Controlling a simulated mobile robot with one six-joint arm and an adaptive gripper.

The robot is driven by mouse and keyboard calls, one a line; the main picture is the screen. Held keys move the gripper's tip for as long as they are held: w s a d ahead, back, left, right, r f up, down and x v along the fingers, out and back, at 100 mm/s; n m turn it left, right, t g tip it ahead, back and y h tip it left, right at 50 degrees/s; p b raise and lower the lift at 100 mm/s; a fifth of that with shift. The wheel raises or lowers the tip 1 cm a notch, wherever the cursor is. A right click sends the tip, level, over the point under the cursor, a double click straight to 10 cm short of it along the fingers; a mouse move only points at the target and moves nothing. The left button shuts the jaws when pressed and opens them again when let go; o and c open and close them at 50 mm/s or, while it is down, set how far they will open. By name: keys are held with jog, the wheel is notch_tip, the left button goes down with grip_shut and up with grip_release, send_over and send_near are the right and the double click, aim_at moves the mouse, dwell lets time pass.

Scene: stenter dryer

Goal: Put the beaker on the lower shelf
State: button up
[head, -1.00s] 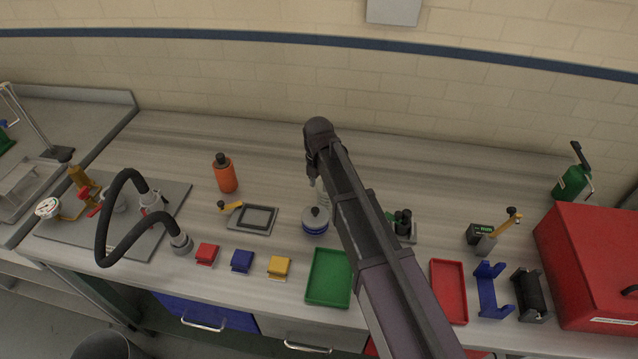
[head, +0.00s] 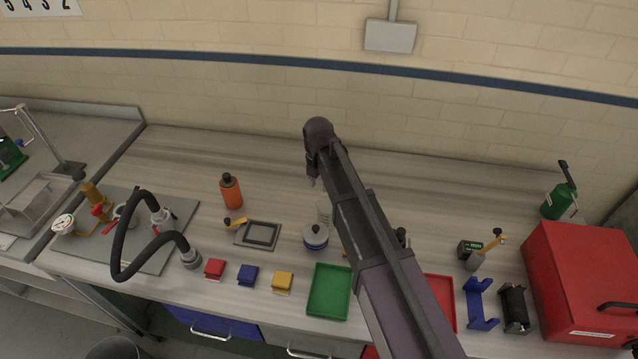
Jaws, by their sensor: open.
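A pale, clear vessel that looks like the beaker (head: 324,212) stands on the bench, behind the lidded white and blue pot and partly hidden by my arm. My gripper (head: 312,181) hangs below the dark wrist at the far end of my arm, above the back half of the bench. Only a small part of its fingers shows. It is open, and in the picture it lies just above the beaker and apart from it. I cannot make out a lower shelf in this view.
The lidded pot (head: 315,237) stands close to the beaker. An orange bottle (head: 230,190) and a grey frame (head: 260,234) are to the left. A green tray (head: 329,291) lies in front, a red box (head: 585,280) at right. The back of the bench is mostly clear.

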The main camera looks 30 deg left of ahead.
jog(key=shift+r+p, duration=0.85)
jog(key=shift+r, duration=0.3)
jog(key=shift+o, duration=0.2)
